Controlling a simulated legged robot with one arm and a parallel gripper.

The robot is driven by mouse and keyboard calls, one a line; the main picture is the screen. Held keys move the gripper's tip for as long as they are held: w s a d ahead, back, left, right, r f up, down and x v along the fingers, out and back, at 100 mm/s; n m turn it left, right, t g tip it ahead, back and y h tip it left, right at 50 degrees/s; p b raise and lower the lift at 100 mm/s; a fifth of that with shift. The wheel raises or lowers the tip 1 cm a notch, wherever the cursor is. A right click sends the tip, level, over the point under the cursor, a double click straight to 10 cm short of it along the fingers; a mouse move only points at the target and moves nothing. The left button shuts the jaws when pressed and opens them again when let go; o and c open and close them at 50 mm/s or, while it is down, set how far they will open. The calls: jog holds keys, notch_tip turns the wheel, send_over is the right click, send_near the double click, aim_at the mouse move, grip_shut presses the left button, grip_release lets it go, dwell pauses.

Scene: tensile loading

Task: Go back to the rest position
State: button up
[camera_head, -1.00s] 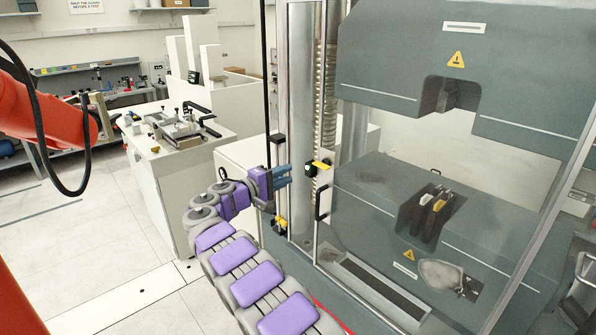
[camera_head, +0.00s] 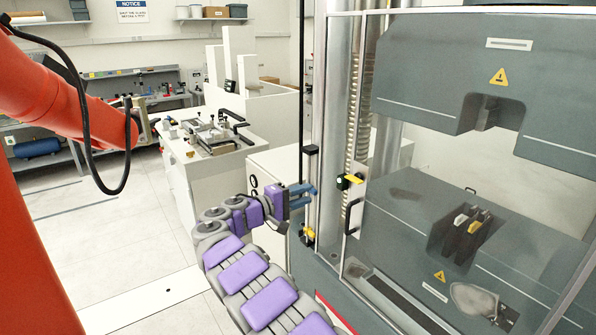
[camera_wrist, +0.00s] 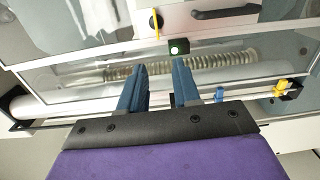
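My gripper (camera_head: 303,190), at the end of my purple and grey arm, is raised in front of the left column of the testing machine (camera_head: 425,75). Its two blue fingers stand apart with nothing between them in the wrist view (camera_wrist: 158,78). The fingers point toward the machine's frame and glass guard, close to the yellow-tabbed black latch (camera_head: 349,182). In the wrist view, a green-lit black block (camera_wrist: 180,47) lies just past the fingertips. I cannot tell whether the fingers touch anything.
The clear guard door with its black handle (camera_head: 352,216) stands at the right. An orange-red arm (camera_head: 50,95) with a hanging black cable reaches in at the left. A white bench (camera_head: 185,185) bears a fixture (camera_head: 212,135). Pale floor is free at lower left.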

jog(key=s+d+r+m+g, duration=0.1)
jog(key=s+d+r+g, duration=0.2)
jog(key=d, duration=0.7)
jog(key=s+d+f+m+g+y+b, duration=0.1)
jog(key=s+d+f+m+g+y, duration=0.15)
jog(key=s+d, duration=0.6)
jog(key=s+d+f+m+g+y, duration=0.1)
jog(key=s+d+g, duration=0.4)
jog(key=s, duration=0.7)
jog(key=s+f+m+y+b, duration=0.1)
jog(key=s+f+y, duration=0.2)
jog(key=s, duration=0.6)
jog(key=s+f+m+y, duration=0.1)
jog(key=s+f+y, duration=0.15)
jog(key=s, duration=0.55)
jog(key=s+a+f+y, duration=0.2)
jog(key=s+a+f, duration=0.1)
jog(key=s, duration=0.5)
jog(key=s+a+f+g+y, duration=0.1)
jog(key=s+a+f+y, duration=0.2)
jog(key=s+a, duration=0.3)
jog(key=s+m, duration=0.1)
jog(key=s, duration=0.2)
jog(key=shift+s+a+f+y+b, duration=0.15)
jog(key=shift+s+f+y+b, duration=0.05)
jog(key=shift+f+y+b, duration=0.15)
jog(key=shift+d+g, duration=0.2)
jog(key=shift+g, duration=0.05)
